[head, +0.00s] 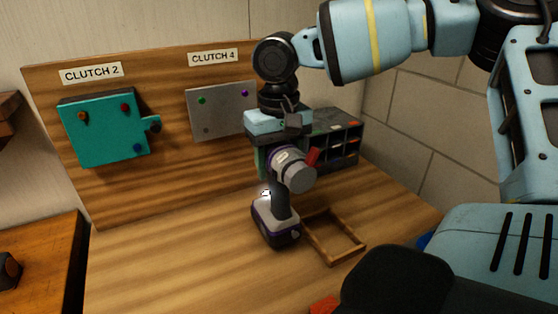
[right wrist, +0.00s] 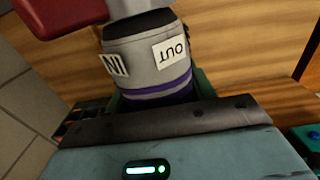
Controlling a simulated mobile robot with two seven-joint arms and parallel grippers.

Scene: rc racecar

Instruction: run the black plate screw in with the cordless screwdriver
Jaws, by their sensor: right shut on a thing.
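The cordless screwdriver (head: 276,222), grey and black with purple trim, stands upright over the table in the head view, its round grey end facing me. My right gripper (head: 280,140) is shut on its upper body from above. In the right wrist view the grey screwdriver body (right wrist: 150,65) shows "IN" and "OUT" labels and a purple band, beside the dark gripper edge. A teal plate (head: 105,140) under "CLUTCH 2" carries several coloured screws. A grey plate (head: 222,108) under "CLUTCH 4" has green, purple and dark screws. I cannot make out a black plate. My left gripper is not in view.
A wooden board (head: 170,190) holds both plates. An empty wooden frame (head: 338,255) lies right of the screwdriver. A dark compartment organizer (head: 345,135) stands behind my right gripper. A red thing (head: 324,306) is at the front edge. The table's left part is clear.

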